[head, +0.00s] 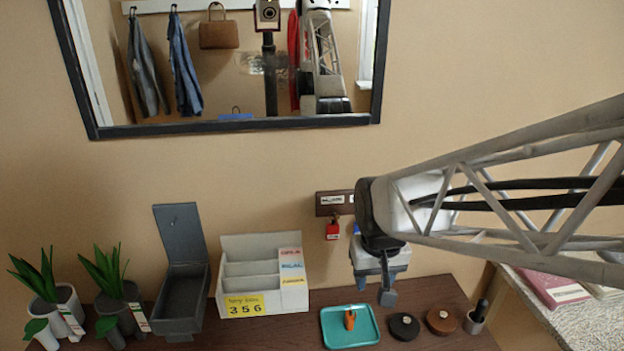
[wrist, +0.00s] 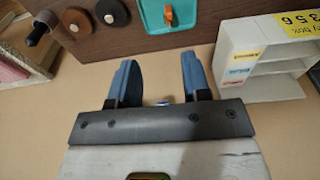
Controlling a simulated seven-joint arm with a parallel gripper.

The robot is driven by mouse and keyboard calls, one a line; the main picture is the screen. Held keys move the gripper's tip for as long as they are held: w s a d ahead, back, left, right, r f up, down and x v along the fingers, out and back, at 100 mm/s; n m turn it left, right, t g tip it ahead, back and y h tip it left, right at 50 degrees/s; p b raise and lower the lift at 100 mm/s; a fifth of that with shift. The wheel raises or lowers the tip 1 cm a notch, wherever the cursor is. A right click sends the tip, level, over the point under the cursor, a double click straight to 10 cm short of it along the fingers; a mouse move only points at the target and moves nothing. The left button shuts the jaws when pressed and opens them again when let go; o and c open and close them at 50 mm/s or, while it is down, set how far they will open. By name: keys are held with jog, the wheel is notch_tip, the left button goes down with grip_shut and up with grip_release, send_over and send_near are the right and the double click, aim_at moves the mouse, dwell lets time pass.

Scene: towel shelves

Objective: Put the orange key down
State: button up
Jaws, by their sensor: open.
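The orange key (head: 350,319) lies on the teal tray (head: 333,339) on the brown shelf in the head view. In the wrist view the orange key (wrist: 168,14) shows on the teal tray (wrist: 152,24) near the top edge. My gripper (head: 386,280) hangs above and a little behind the tray, to its right, in front of the wall. In the wrist view its blue fingers (wrist: 158,75) are spread apart with nothing between them. The gripper is apart from the key.
A white compartment box (head: 262,285) and an open grey box (head: 183,290) stand left of the tray. Two round discs (head: 404,326) and a dark-handled stamp (head: 476,318) are to its right. A red tag (head: 333,230) hangs from a wall rack (head: 334,202). Potted plants (head: 52,300) stand far left.

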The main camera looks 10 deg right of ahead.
jog(key=s+r+t, duration=0.1)
jog(key=s+r, duration=0.5)
jog(key=s, duration=0.4)
jog(key=shift+s+d, duration=0.35)
jog(key=shift+d, duration=0.05)
jog(key=shift+r, duration=0.1)
dwell(0.6)
